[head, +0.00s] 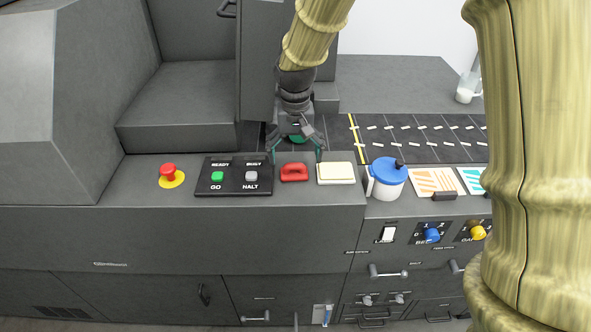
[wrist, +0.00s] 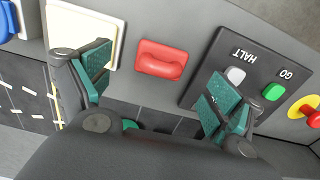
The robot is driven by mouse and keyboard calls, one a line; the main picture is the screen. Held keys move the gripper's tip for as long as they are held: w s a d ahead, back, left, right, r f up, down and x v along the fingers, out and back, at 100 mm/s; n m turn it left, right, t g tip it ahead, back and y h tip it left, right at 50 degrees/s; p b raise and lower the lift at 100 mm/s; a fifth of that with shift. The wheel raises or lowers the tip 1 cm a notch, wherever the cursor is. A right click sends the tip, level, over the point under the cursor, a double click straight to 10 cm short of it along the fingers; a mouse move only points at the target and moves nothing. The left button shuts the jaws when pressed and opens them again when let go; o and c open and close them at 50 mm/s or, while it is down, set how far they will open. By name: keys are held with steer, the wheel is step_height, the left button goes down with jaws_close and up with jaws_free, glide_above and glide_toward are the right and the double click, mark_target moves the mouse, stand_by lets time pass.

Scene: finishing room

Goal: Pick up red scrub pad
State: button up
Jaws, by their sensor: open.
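The red scrub pad (head: 293,172) lies on the grey machine ledge, between the black button panel and a cream-white pad. It also shows in the wrist view (wrist: 161,60), in the gap between my fingers and beyond their tips. My gripper (head: 296,154) is open and empty, with teal finger pads. In the head view it hangs at the back edge of the ledge, just behind the red pad. In the wrist view my gripper (wrist: 155,85) has one finger over the cream pad and the other over the button panel's edge. I see no contact with the red pad.
The cream-white pad (head: 336,173) sits right of the red pad, with a blue-lidded jug (head: 387,178) beyond it. The black panel (head: 234,176) with GO and HALT buttons and a red stop button (head: 168,173) are left. A dark conveyor (head: 420,138) lies behind right.

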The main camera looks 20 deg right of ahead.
mark_target(294, 164)
steer(key=shift+w+a+f+p, duration=0.15)
steer(key=shift+f+p, duration=0.45)
steer(key=shift+f, duration=0.7)
steer(key=shift+w+d+f+p, duration=0.1)
steer(key=shift+f+p, duration=0.45)
steer(key=shift+f, duration=0.7)
steer(key=c, duration=1.1)
